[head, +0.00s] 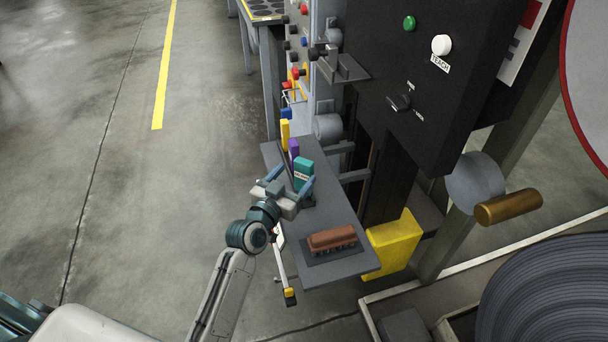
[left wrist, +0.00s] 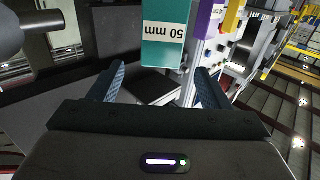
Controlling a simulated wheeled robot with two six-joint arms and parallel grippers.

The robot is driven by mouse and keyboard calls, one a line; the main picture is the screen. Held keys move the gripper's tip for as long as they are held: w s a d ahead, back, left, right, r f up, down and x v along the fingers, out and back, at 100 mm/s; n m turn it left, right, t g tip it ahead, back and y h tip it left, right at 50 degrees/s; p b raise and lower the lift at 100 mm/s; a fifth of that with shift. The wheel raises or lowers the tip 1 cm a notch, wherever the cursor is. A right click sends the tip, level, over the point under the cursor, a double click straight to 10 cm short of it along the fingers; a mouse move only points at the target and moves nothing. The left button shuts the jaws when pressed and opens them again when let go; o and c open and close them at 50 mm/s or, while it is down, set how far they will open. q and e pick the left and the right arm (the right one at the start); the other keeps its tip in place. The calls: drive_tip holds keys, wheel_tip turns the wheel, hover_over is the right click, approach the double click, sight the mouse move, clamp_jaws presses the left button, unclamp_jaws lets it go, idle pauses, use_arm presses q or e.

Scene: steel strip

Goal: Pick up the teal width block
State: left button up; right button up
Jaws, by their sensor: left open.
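The teal width block (head: 303,173) stands upright on a grey shelf (head: 345,225), at the near end of a row of blocks. In the left wrist view the teal block (left wrist: 170,50) shows its "50 mm" label, ahead of the jaws and roughly centred between them. My left gripper (head: 290,183) is open, its blue fingers spread on either side of the block in the head view. In the left wrist view the left gripper (left wrist: 160,82) has nothing between its fingers. Whether a finger touches the block cannot be told. My right gripper is not in view.
A purple block (head: 293,149), a yellow block (head: 285,134) and a blue block (head: 286,113) stand behind the teal one. A brown brush-like object (head: 332,240) lies at the shelf's near end. A black control panel (head: 425,75) rises on the right. Open floor lies left.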

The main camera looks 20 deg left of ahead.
sight(301, 165)
use_arm(q)
drive_tip(key=shift+w+d, duration=0.1)
drive_tip(key=shift+w, duration=0.3)
drive_tip(key=shift+w+r, duration=0.1)
drive_tip(key=shift+w, duration=0.15)
drive_tip(key=w+p, duration=0.1)
drive_tip(key=w, duration=0.1)
drive_tip(key=w+d, duration=0.1)
drive_tip(key=w, duration=0.1)
drive_tip(key=shift+w+p, duration=0.3)
drive_tip(key=shift+p, duration=0.05)
drive_tip(key=shift+a, duration=0.1)
drive_tip(key=c, duration=1.3)
drive_tip(key=shift+c, duration=0.9)
drive_tip(key=shift+r, duration=0.1)
